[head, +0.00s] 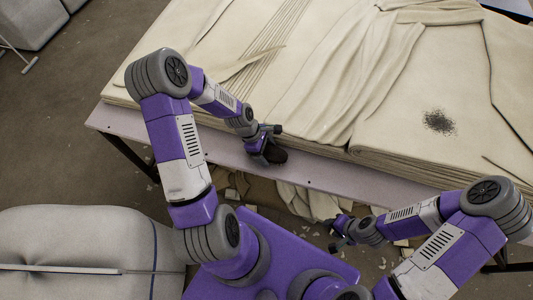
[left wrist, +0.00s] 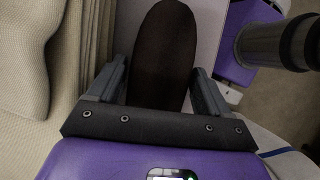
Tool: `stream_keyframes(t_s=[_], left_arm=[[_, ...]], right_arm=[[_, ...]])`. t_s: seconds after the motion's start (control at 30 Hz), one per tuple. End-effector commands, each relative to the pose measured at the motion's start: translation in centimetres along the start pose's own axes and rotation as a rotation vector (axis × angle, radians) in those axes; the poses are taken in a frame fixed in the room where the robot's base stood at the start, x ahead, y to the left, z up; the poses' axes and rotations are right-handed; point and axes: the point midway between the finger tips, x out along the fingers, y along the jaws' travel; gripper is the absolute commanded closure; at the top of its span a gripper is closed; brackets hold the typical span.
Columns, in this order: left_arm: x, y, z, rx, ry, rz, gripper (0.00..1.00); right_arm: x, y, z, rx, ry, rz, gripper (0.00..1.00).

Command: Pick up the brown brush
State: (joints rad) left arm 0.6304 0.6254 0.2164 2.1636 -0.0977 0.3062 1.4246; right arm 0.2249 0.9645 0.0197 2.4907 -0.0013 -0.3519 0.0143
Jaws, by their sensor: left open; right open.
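The dark brown brush (head: 275,155) lies on the pale table's front ledge, in front of the folded cloth. In the left wrist view the brush (left wrist: 163,50) is a long dark oval between the two fingers, with its near end hidden by the gripper body. My left gripper (head: 264,144) is open and around the brush, with a finger on each side. In the left wrist view, a narrow gap shows beside it at my left gripper (left wrist: 160,88). My right gripper (head: 336,233) is open and empty, low in front of the table.
Stacked cream cloth (head: 330,70) covers most of the table, with a patch of dark specks (head: 438,122) at the right. The table's bare front ledge (head: 215,146) is narrow. Scraps lie on the floor below. A grey padded seat (head: 80,240) stands at the lower left.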

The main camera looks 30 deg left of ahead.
Motion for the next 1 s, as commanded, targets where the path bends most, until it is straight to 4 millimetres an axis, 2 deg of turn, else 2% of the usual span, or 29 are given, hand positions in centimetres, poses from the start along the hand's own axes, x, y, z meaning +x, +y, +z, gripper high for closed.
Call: stream_keyframes(t_s=[0.17, 0.27, 0.47, 0.5, 0.77, 1.0], left_arm=[[0.0, 0.0, 0.0, 0.0, 0.0, 0.001, 0.21], [0.0, 0.0, 0.0, 0.0, 0.0, 0.001, 0.33], [-0.1, 0.0, 0.0, 0.0, 0.0, 0.001, 0.64], [-0.1, 0.0, 0.0, 0.001, 0.0, 0.001, 0.65], [-0.6, 0.1, 0.2, 0.002, 0.001, 0.003, 0.66], [-4.8, 0.1, 2.1, 0.003, 0.003, 0.006, 0.66]], right_arm=[[-0.1, 0.0, 0.0, 0.0, 0.0, 0.0, 0.57], [-0.1, 0.0, 0.0, 0.0, 0.0, 0.0, 0.57], [-0.1, 0.0, 0.0, 0.0, 0.0, 0.0, 0.57], [-0.1, 0.0, 0.0, 0.0, 0.0, 0.0, 0.57], [-0.2, -0.1, 0.0, 0.0, 0.0, 0.0, 0.57], [-1.5, -0.6, 0.1, 0.0, 0.0, 0.0, 0.57]])
